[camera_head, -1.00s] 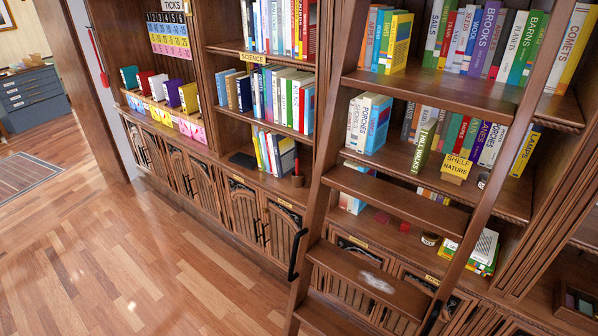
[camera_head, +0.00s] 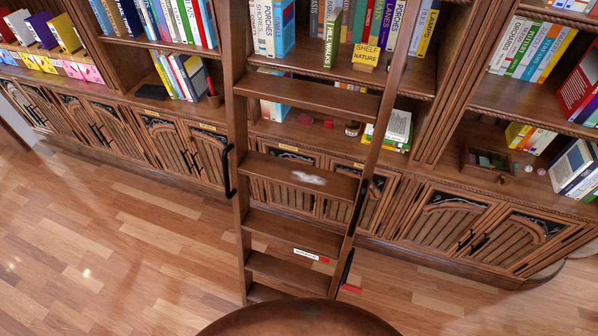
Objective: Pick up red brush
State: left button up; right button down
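No thing that I can clearly tell as a red brush is in view. A small red object (camera_head: 352,288) lies low by the right foot of the ladder (camera_head: 240,190); it is too small to tell what it is. Small dark red items (camera_head: 306,119) lie on the lower shelf behind the ladder. A white and red strip (camera_head: 310,255) is on a low ladder step. Neither of my grippers is in view.
The wooden ladder leans on bookshelves full of books. A round brown surface (camera_head: 300,318) fills the bottom middle. A whitish smear (camera_head: 309,178) marks one step. A small open wooden box (camera_head: 488,162) stands on the right shelf. The wood floor (camera_head: 110,250) at left is clear.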

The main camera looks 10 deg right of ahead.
aim_at(212, 91)
jog(key=u, duration=0.4)
jog(key=k, duration=0.5)
jog(key=u, duration=0.95)
jog(key=k, duration=0.8)
jog(key=u, duration=0.65)
jog(key=i, duration=1.75)
jog(key=z, duration=0.35)
jog(key=i, duration=1.85)
jog(key=z, duration=1.2)
jog(key=i, duration=1.05)
jog(key=z, duration=0.95)
